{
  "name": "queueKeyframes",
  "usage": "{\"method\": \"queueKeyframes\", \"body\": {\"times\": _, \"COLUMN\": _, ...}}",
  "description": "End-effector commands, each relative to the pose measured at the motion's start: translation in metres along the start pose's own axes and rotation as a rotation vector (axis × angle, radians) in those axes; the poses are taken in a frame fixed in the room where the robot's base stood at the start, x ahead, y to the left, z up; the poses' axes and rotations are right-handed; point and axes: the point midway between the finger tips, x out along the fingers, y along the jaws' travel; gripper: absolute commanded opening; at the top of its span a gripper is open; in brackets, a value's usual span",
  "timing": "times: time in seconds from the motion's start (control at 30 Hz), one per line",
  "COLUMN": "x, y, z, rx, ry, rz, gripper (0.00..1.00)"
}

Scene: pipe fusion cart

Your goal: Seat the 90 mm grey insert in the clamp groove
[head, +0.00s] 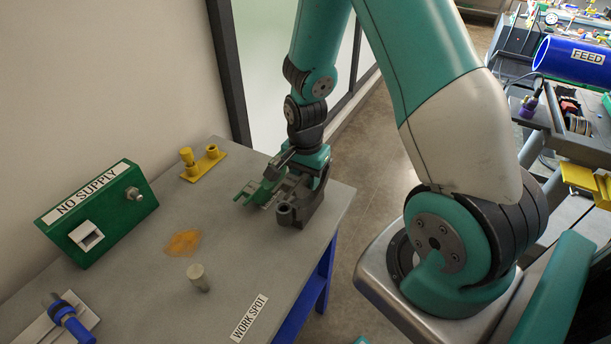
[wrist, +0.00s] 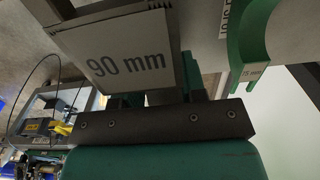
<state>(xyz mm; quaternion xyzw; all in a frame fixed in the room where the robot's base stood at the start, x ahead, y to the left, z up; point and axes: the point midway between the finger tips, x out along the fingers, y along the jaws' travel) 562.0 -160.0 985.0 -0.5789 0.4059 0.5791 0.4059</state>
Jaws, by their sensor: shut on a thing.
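The grey insert, a plate marked 90 mm (wrist: 125,65), fills the upper left of the wrist view, close in front of my gripper. My gripper (wrist: 160,98) is shut on it; the fingers are partly hidden behind the plate. In the head view my gripper (head: 290,180) points down over the far right end of the table, beside a dark grey block with a round socket (head: 302,212). The insert is hard to make out there. I cannot tell which part is the clamp groove or whether the insert touches it.
A green curved piece marked 75 mm (wrist: 240,55) is right of the insert. The grey table (head: 230,230) carries a green NO SUPPLY box (head: 95,210), a yellow stand (head: 205,165) and a grey cylinder (head: 198,279). A blue FEED pipe (head: 570,65) is far right.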

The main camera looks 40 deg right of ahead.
Motion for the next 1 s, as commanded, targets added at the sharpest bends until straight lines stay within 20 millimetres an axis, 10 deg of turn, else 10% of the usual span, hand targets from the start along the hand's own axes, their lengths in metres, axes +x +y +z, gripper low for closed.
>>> {"method": "queueKeyframes", "body": {"times": 1.0, "x": 0.025, "y": 0.0, "z": 0.0, "rx": 0.0, "ry": 0.0, "rz": 0.0, "gripper": 0.0}}
